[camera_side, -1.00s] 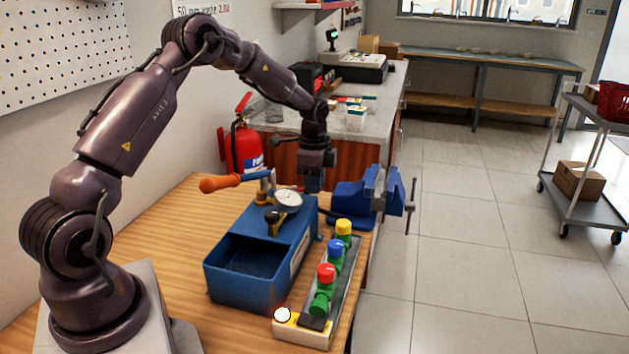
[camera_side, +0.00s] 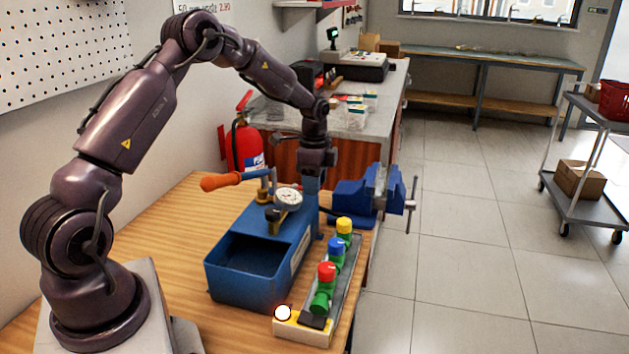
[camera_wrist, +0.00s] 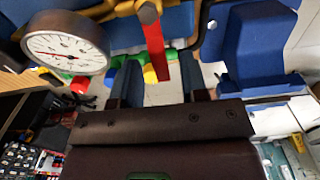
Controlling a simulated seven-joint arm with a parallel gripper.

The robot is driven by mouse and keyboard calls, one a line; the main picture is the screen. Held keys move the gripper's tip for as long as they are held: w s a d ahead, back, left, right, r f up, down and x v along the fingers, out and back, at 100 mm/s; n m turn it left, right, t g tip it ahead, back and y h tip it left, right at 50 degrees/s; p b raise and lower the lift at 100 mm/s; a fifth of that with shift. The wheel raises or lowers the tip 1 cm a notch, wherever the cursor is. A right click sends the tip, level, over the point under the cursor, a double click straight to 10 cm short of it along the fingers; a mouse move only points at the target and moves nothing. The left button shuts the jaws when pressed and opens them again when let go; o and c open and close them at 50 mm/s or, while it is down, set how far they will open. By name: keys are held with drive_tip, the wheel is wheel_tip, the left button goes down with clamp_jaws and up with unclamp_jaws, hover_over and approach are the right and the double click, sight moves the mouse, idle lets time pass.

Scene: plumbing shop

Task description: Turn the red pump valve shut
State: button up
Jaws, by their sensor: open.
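The blue pump box (camera_side: 245,290) stands on the wooden bench with a round gauge (camera_side: 288,198) and an orange-handled lever (camera_side: 222,182) on top. In the wrist view the red valve lever (camera_wrist: 154,42) is a flat bar running down from a hex nut (camera_wrist: 148,12). My gripper (camera_wrist: 158,68) is open, one dark finger on each side of the lever's free end; I cannot tell whether either touches it. In the side view my gripper (camera_side: 311,184) is at the far end of the pump, and I cannot make out the red lever there. The gauge (camera_wrist: 65,43) is left of the lever.
A block with red (camera_side: 326,271), blue (camera_side: 336,245) and yellow (camera_side: 344,226) knobs on green bodies lies right of the pump. A blue vise (camera_side: 357,193) stands close right of my gripper. A fire extinguisher (camera_side: 245,148) is behind. The bench left of the pump is clear.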

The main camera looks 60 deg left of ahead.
wheel_tip(320, 180, up, 13)
idle(0.5)
idle(0.3)
drive_tip(key=s+d+r+n+t, duration=0.2)
drive_tip(key=s+d+r+n, duration=0.2)
drive_tip(key=s+d, duration=0.6)
drive_tip(key=s+d+r+n+t, duration=0.3)
drive_tip(key=s+d+n, duration=0.2)
drive_tip(key=s+d, duration=0.5)
drive_tip(key=s, duration=0.4)
drive_tip(key=shift+s+d+r+t, duration=0.25)
drive_tip(key=shift+d+r+t, duration=0.05)
drive_tip(key=shift+d+r, duration=0.1)
